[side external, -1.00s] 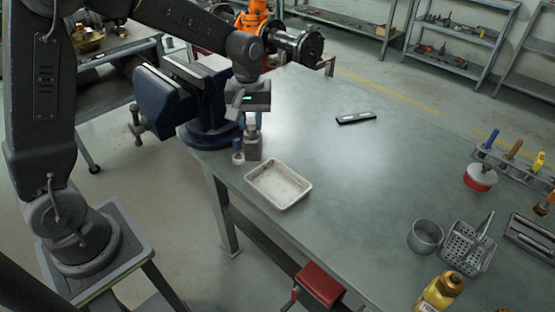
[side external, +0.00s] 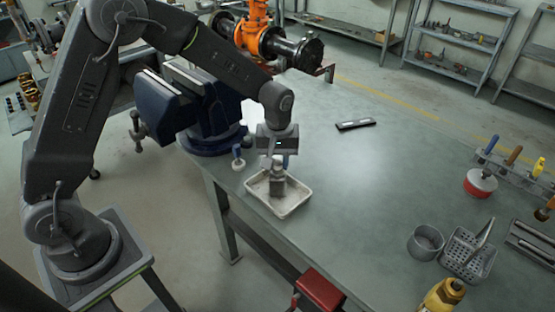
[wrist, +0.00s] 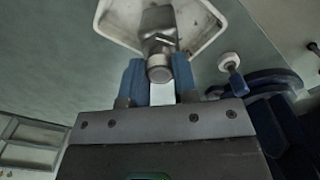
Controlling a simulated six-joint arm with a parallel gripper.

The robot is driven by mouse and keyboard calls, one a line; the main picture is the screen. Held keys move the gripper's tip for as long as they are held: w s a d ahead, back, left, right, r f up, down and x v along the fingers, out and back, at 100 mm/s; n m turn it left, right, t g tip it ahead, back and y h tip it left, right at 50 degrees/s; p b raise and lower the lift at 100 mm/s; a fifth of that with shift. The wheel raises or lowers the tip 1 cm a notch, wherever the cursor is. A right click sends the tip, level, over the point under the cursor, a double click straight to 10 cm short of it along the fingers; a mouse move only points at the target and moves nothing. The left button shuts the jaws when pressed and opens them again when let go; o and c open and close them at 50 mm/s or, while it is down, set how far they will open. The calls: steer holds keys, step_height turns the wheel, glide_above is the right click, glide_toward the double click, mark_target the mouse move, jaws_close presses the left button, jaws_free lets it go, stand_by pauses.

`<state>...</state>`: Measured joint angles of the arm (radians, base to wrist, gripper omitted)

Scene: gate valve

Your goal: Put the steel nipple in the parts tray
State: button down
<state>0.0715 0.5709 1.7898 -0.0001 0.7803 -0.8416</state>
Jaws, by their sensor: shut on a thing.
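The steel nipple (side external: 278,187) is a short grey metal cylinder with a wider lower part. My gripper (side external: 278,162) is shut on its upper end and holds it upright over the parts tray. The parts tray (side external: 296,204) is a shallow white rectangular tray near the table's edge. In the wrist view the nipple (wrist: 158,48) shows between the blue fingertips of my gripper (wrist: 158,80), with the tray (wrist: 118,22) behind it. I cannot tell whether the nipple's lower end touches the tray floor.
A small blue-handled part with a white base (side external: 238,160) stands left of the tray, beside the blue vise (side external: 195,110). A dark flat object (side external: 356,124) lies farther back. A metal cup (side external: 425,242) and perforated basket (side external: 466,254) stand at right. The table's middle is clear.

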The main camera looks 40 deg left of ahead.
steer(key=c, duration=0.9)
jaws_free()
steer(key=shift+f, duration=0.15)
step_height(320, 180, up, 12)
steer(key=s+a+r+m+t, duration=0.2)
steer(key=s+r+m+t, duration=0.15)
steer(key=s+r, duration=0.65)
steer(key=s+a+f+m+t, duration=0.1)
steer(key=s+m, duration=0.4)
steer(key=s, duration=0.8)
steer(key=shift+s+f+t, duration=0.25)
steer(key=shift+f+t, duration=0.25)
steer(key=shift+t, duration=0.05)
